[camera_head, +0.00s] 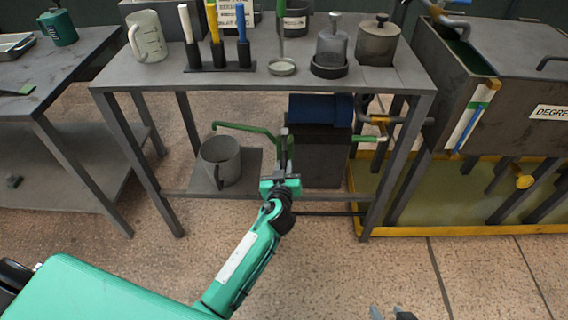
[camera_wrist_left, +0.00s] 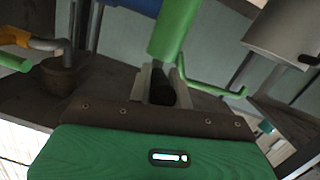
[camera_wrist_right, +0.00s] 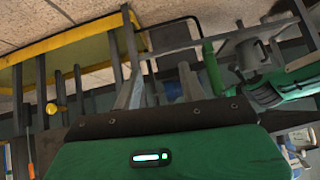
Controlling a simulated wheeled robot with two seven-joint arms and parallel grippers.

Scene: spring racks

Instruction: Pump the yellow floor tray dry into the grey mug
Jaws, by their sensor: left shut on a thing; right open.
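The yellow floor tray (camera_head: 545,229) lies on the floor at the right, under the tank stand; its floor looks yellow-green, and I cannot tell how much liquid is in it. The grey mug (camera_head: 221,158) stands upright on the low shelf, with a green spout (camera_head: 245,129) reaching over it. The mug also shows in the left wrist view (camera_wrist_left: 283,32). My left gripper (camera_head: 284,160) is shut on a green pump lever (camera_wrist_left: 175,30) beside the dark pump box (camera_head: 320,158). My right gripper (camera_wrist_right: 162,92) is open and empty, low at the front; only its tips show in the head view.
The bench (camera_head: 270,84) above carries a measuring jug (camera_head: 147,37), a brush rack (camera_head: 220,68) and metal pots. Its legs and lower rails frame the shelf. A blue cylinder (camera_head: 320,109) sits above the pump box. Open floor lies in front.

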